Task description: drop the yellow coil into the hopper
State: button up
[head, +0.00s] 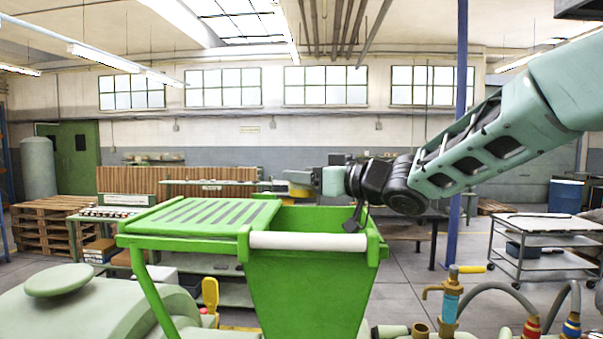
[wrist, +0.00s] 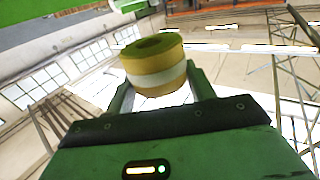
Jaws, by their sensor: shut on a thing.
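The yellow coil (wrist: 157,72) is a short roll with a white band around it and a dark hole in its top end. It sits between the two fingers of my gripper (wrist: 160,84), which is shut on it. In the head view the coil (head: 300,190) shows small at the left end of my gripper (head: 310,183), partly hidden. The green hopper (head: 308,290) stands in front, with a slatted top on its left and an opening on its right. My gripper and the coil appear above the hopper's back rim; their exact depth over the opening is unclear.
A white roller (head: 308,241) runs along the hopper's front edge. A rounded pale green machine (head: 80,310) is at lower left. A brass valve with hoses (head: 450,300) is at lower right. A white-topped cart (head: 545,224) and a blue post (head: 459,130) stand behind.

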notch_tip(320, 180, down, 5)
jog(key=b, duration=0.4)
jog(key=shift+f, duration=0.15)
jog(key=o, duration=1.1)
notch_tip(320, 180, up, 10)
jog(key=shift+r+b, duration=0.1)
jog(key=shift+b, duration=0.4)
jog(key=shift+d, duration=0.1)
